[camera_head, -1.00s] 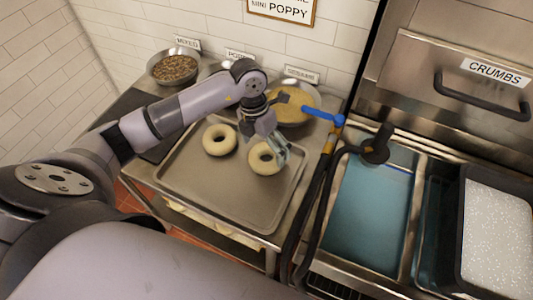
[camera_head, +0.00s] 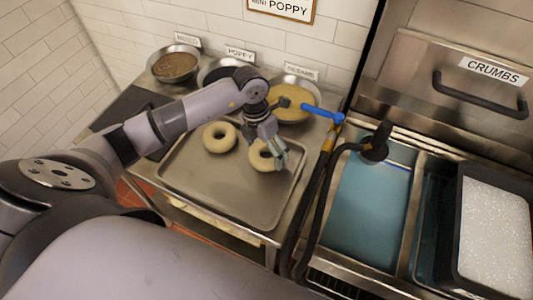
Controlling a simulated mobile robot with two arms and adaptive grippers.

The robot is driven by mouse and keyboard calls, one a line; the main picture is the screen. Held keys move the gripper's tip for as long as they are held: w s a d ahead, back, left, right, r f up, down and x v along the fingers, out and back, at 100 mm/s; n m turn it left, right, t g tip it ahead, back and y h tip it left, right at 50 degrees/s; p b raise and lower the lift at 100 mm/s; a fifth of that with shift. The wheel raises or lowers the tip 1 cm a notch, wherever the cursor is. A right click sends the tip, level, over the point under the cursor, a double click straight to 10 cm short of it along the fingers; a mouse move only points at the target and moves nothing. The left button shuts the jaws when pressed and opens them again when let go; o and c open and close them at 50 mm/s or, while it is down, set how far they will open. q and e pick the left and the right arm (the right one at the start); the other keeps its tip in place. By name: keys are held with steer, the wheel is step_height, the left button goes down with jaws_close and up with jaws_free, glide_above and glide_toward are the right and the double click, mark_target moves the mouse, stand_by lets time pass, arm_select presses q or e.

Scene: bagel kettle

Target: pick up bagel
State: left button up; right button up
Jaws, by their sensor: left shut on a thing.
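Two pale bagels lie over a metal tray (camera_head: 215,190). The left bagel (camera_head: 219,137) rests on the tray, apart from any gripper. My left gripper (camera_head: 278,158) is shut on the right bagel (camera_head: 261,161) at its right side, and its fingers hide part of that bagel. I cannot tell whether this bagel is clear of the tray. My right gripper is not in view.
Bowls stand behind the tray: mixed topping (camera_head: 176,65), poppy (camera_head: 213,72) and sesame (camera_head: 290,97). A blue handle (camera_head: 323,113) juts out beside the sesame bowl. To the right are a water-filled basin (camera_head: 368,215), a dark-rimmed white-filled tray (camera_head: 497,230) and the crumbs drawer (camera_head: 450,90).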

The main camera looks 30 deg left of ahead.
arm_select(q)
steer(key=shift+c, duration=0.8)
steer(key=shift+r, duration=0.15)
steer(key=shift+r, duration=0.25)
step_height(320, 180, up, 19)
steer(key=b, duration=0.3)
steer(key=shift+r, duration=0.15)
